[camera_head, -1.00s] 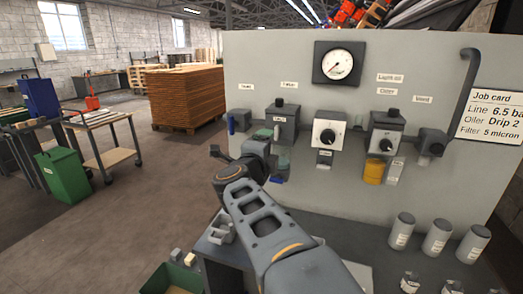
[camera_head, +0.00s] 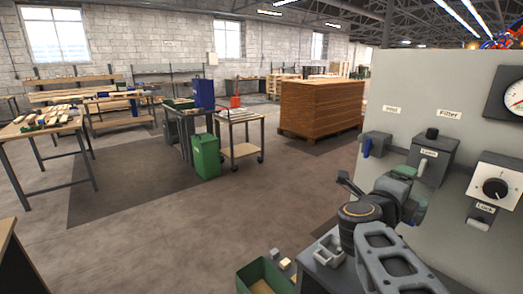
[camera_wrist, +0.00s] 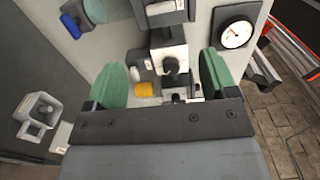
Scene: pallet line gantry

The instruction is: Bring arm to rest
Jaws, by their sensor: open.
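My arm (camera_head: 390,262) reaches up from the bottom right of the head view, in front of the grey panel (camera_head: 400,95). My gripper (camera_wrist: 164,80) shows in the wrist view with its two green pads wide apart and nothing held between them. Behind the gap are a grey and white panel unit with a dark knob (camera_wrist: 172,65) and a yellow cup (camera_wrist: 145,89). In the head view the gripper is partly hidden behind the wrist.
A gauge (camera_wrist: 236,35) and a blue-ended valve (camera_head: 368,146) are on the panel. A green container (camera_head: 206,157) and trolley (camera_head: 240,150) stand further back.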

